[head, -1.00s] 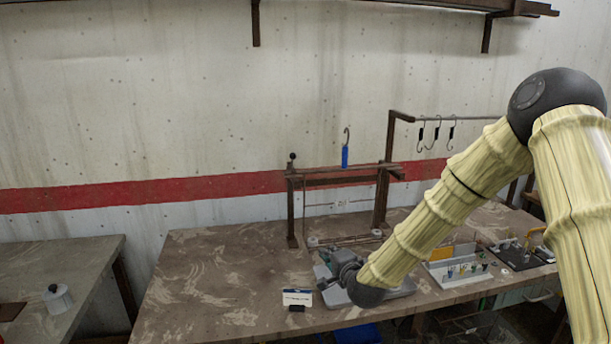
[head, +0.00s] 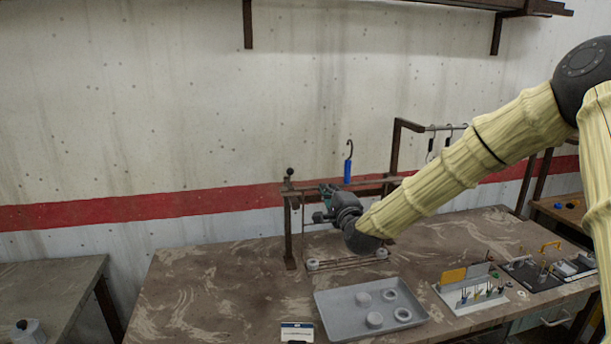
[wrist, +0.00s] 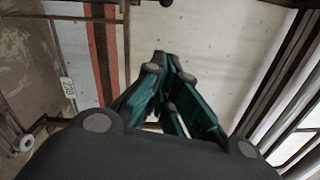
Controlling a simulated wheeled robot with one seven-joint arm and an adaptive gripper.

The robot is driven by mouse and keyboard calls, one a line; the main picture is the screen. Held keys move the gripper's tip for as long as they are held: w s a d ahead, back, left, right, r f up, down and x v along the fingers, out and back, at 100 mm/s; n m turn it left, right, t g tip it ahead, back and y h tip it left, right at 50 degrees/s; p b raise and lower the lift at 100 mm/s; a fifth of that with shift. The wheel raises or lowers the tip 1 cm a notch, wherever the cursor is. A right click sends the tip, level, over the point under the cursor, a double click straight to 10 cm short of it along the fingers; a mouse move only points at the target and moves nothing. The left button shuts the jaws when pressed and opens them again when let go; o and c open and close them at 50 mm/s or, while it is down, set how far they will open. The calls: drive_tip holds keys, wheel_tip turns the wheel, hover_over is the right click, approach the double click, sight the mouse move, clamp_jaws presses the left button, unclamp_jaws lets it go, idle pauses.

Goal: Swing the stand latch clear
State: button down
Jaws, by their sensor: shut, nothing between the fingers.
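The stand (head: 290,235) is a dark brown frame at the back of the workbench, with a rail across its top. Its latch appears to be the small upright piece with a black knob (head: 290,172) at the top of the left post. My gripper (head: 322,205) is in front of the stand, below the rail and to the right of the left post, apart from the knob. In the wrist view its teal fingers (wrist: 160,62) come together with nothing between them. A black knob (wrist: 165,3) is cut off at that view's top edge. My wrist hides part of the stand.
A blue-handled hook (head: 348,170) stands at the rail. To the right are a tool holder (head: 470,300) and a hanging bar with hooks (head: 440,127). The bench's left part is clear.

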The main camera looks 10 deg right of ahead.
drive_tip(key=w+a+p, duration=0.5)
drive_tip(key=w+p, duration=0.2)
drive_tip(key=w, duration=0.4)
drive_tip(key=shift+w+p, duration=0.3)
drive_tip(key=shift+a, duration=0.2)
drive_tip(key=shift+s+a+m+h+b, duration=0.25)
drive_tip(key=shift+h+b, duration=0.25)
drive_tip(key=shift+b, duration=0.25)
